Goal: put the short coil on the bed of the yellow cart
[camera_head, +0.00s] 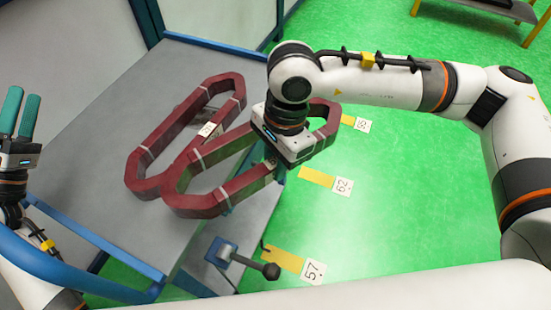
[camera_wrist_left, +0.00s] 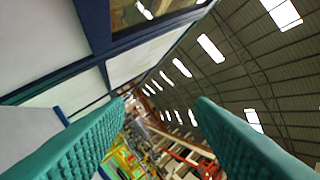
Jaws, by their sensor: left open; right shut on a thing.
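Two dark red, elongated ring-shaped coils show in the head view. The rear coil (camera_head: 160,143) lies on the grey bench top. The front coil (camera_head: 205,203) overlaps its near side and reaches past the bench edge over the green floor. I cannot tell which coil is the short one. My right gripper (camera_head: 272,160) is shut on the front coil's near long side, its fingers mostly hidden. I cannot tell whether that coil touches the bench. My left gripper (camera_head: 20,112) is open and empty at the left edge, its green fingers (camera_wrist_left: 75,140) pointing up. No yellow cart is clearly identifiable.
The grey bench (camera_head: 100,125) has blue edges. A lever with a dark knob (camera_head: 271,271) stands out at its near right. Numbered floor tags (camera_head: 343,186) with yellow strips lie on open green floor. A yellow-legged stand (camera_head: 480,8) is at the top right.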

